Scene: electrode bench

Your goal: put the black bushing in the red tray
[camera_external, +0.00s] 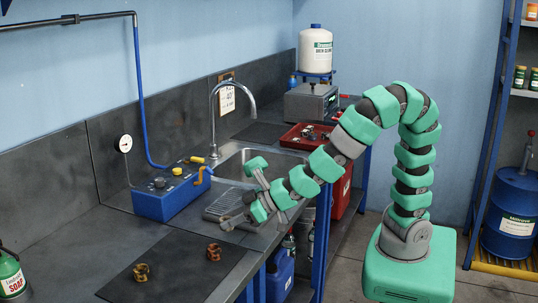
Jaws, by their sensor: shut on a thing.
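My gripper (228,221) is over the counter's front edge, between the ribbed drainer and the dark mat. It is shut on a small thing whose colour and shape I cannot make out. No black bushing can be clearly seen in the open. The red tray (290,141) is on the counter right of the sink, behind my arm, with several small dark and light things in it; my arm hides part of it.
A brass bushing (141,272) and a reddish-brown bushing (214,252) stand on the dark mat (180,275). A blue box (170,198) with a yellow handle, the sink (240,160) and its tall faucet (213,105) stand left of the tray.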

